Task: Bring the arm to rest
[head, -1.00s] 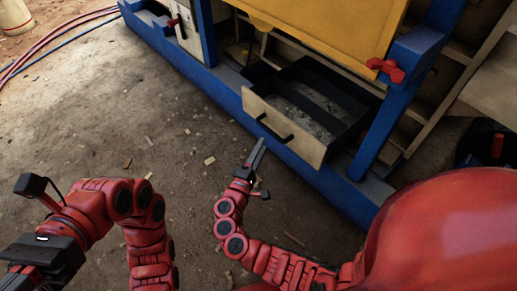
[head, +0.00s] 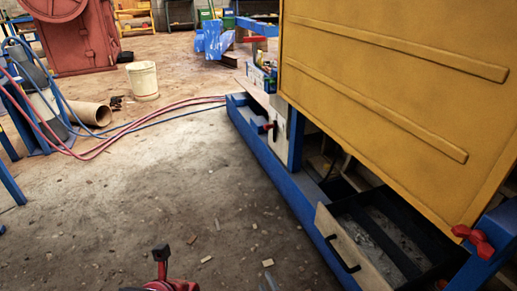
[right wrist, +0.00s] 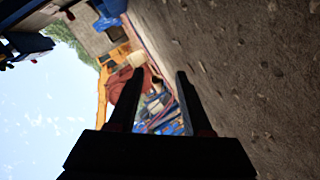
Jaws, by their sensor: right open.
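My right gripper shows best in the right wrist view (right wrist: 158,98). Its two dark fingers stand apart with nothing between them. A red and black piece of one of my arms also shows at the bottom edge. My left gripper's fingers are not in view. The drawer (head: 335,237) of the crusher stands open, with a black handle on its pale front and grey rubble inside.
The crusher's yellow panel (head: 400,90) and blue base frame (head: 275,170) fill the right side. A red clamp (head: 473,240) sits at the lower right. A white bucket (head: 142,80), a brown tube (head: 90,113) and red hoses (head: 130,130) lie farther back.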

